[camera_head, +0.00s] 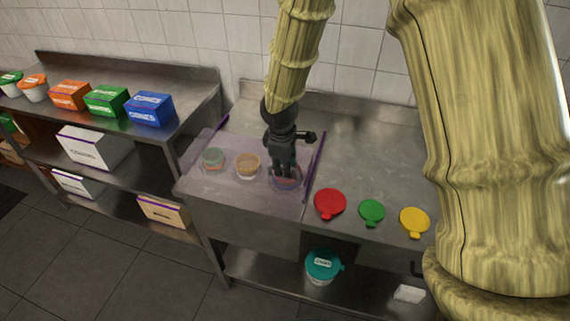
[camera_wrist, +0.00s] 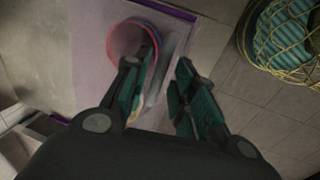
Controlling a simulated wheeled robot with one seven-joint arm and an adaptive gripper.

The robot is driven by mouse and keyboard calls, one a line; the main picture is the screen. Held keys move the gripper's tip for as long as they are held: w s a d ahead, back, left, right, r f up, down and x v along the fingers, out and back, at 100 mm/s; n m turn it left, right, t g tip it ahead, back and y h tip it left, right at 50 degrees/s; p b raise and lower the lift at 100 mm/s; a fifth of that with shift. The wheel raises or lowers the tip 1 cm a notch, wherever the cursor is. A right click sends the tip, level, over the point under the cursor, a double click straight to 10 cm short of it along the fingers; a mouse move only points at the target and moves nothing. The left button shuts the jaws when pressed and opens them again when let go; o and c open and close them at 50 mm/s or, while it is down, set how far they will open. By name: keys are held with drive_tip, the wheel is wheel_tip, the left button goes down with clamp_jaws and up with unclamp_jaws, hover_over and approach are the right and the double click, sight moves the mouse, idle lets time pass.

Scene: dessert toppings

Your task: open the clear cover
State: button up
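The clear cover (camera_head: 192,184) is a see-through, purple-edged sheet on the left part of the steel counter. It appears to lie closed over several round containers, among them a green-topped one (camera_head: 213,158) and a tan one (camera_head: 247,165). In the wrist view the cover (camera_wrist: 88,60) looks pale violet, with a purple edge strip at the top. My gripper (camera_head: 286,174) points down at the cover's right part, over a reddish container. In the wrist view my gripper (camera_wrist: 158,82) has its fingers apart; the reddish round container (camera_wrist: 128,40) shows beyond the left finger. I cannot tell whether the fingers touch the cover.
Red (camera_head: 329,203), green (camera_head: 371,212) and yellow (camera_head: 414,221) lids lie on the counter right of the cover. A teal-lidded tub (camera_head: 322,266) stands on the shelf below. Coloured boxes (camera_head: 107,100) fill the left table. The counter behind the lids is clear.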

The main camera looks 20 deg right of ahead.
clamp_jaws()
drive_tip(key=shift+w, duration=0.1)
drive_tip(key=w+d+p, duration=0.3)
drive_tip(key=w+d, duration=0.6)
drive_tip(key=w, duration=0.4)
drive_tip(key=shift+w+d, duration=0.2)
drive_tip(key=shift+w, duration=0.2)
drive_tip(key=shift+o, duration=1.9)
unclamp_jaws()
wheel_tip(320, 180, up, 12)
drive_tip(key=s+a, duration=0.1)
drive_tip(key=s, duration=0.1)
drive_tip(key=shift+a+f, duration=0.15)
